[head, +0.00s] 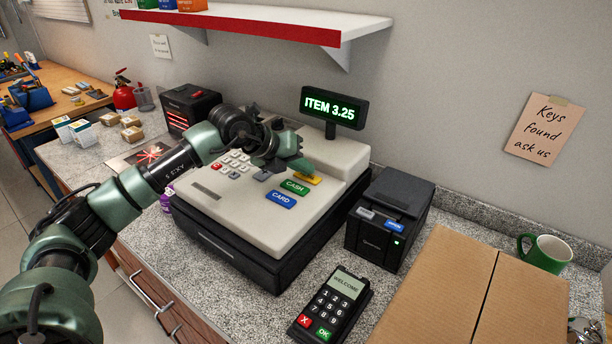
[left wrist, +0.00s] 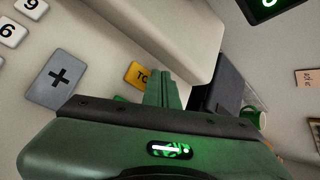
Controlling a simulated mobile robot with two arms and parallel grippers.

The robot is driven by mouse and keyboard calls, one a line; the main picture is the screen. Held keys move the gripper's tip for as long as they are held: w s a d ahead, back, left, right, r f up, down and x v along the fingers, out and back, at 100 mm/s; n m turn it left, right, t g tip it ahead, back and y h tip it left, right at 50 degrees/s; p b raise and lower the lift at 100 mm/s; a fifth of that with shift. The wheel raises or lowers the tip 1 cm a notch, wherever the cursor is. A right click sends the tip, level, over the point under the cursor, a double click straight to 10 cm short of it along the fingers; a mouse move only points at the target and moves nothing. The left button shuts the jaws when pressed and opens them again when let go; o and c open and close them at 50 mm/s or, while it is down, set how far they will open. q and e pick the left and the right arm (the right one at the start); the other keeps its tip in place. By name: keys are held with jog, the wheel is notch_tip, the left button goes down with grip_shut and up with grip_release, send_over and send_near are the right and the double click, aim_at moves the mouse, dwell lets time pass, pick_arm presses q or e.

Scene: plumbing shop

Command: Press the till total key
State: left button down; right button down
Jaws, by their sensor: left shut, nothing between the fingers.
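The till (head: 240,195) stands on the counter, with a beige key deck and a black base. Its yellow total key (head: 308,179) is partly hidden by my left gripper (head: 303,168) in the head view. In the left wrist view the yellow key (left wrist: 138,76) shows the letters "TO", its right part covered by my shut fingers (left wrist: 163,88). The fingers are empty and over or right beside the key; I cannot tell whether they touch it. The till display (head: 333,107) reads "ITEM 3.25". My right gripper is not in view.
A green CASH key (head: 294,187) and a blue CARD key (head: 281,199) lie close in front. A grey plus key (left wrist: 58,78) is left in the wrist view. A receipt printer (head: 388,220), card terminal (head: 332,303) and cardboard box (head: 480,290) stand to the right. A shelf (head: 255,24) hangs above.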

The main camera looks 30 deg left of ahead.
aim_at(304, 177)
pick_arm(q)
jog(key=shift+f, duration=0.1)
dwell(0.5)
jog(key=shift+r, duration=0.55)
notch_tip(304, 177, up, 6)
jog(key=p, duration=0.4)
dwell(0.7)
